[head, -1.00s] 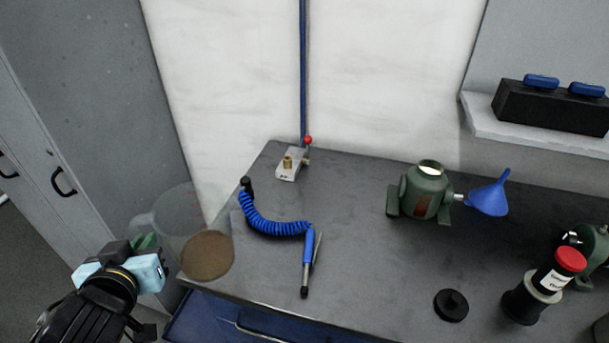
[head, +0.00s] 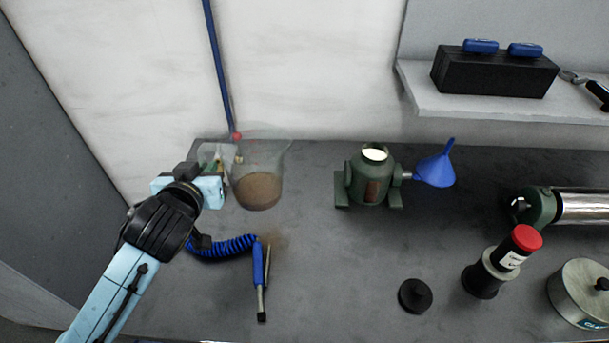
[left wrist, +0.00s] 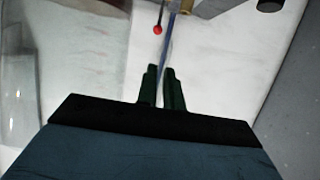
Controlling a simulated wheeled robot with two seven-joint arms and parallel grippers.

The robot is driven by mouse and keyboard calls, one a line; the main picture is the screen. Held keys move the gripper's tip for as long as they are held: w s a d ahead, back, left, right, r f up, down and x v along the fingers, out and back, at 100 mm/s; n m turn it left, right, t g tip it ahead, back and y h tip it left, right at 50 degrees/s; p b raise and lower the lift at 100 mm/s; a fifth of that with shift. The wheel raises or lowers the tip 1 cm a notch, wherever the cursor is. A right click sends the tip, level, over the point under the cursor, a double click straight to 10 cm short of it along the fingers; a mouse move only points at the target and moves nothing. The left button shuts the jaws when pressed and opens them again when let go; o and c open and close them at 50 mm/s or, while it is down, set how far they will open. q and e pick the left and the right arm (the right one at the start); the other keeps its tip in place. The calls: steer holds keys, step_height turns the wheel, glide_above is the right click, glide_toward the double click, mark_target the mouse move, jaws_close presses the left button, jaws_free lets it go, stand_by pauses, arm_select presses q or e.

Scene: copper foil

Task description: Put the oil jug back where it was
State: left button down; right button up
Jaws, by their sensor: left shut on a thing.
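The oil jug (head: 258,188) is a clear jug with brown oil in its bottom. In the head view it is at the back left of the bench, roughly upright and seemingly above the bench top. My left gripper (head: 219,172) is at the jug's left side, shut on it, probably at the handle. The exact grip is hard to make out through the clear wall. In the left wrist view the clear jug (left wrist: 22,85) shows at the left edge, beside the dark green fingers (left wrist: 163,88). My right gripper is not in view.
A blue coiled air hose with nozzle (head: 259,265) lies in front of the jug. A red-knobbed valve block (head: 237,138) is behind it.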

arm_select(q)
steer(key=w+d+h+p, duration=0.1)
steer(key=w+d+p, duration=0.2)
steer(key=w, duration=0.4)
steer(key=w+d+p, duration=0.2)
steer(key=w+d, duration=0.2)
steer(key=w, duration=0.4)
steer(key=shift+m, duration=0.5)
steer(key=shift+s+a+f+b, duration=0.1)
steer(key=shift+f+b, duration=0.15)
steer(key=shift+f, duration=2.5)
steer(key=shift+s+a+f+b, duration=0.1)
steer(key=shift+f+b, duration=0.15)
steer(key=shift+f, duration=2.45)
steer(key=shift+f, duration=0.15)
steer(key=c, duration=1.5)
jaws_free()
steer(key=shift+c, duration=0.2)
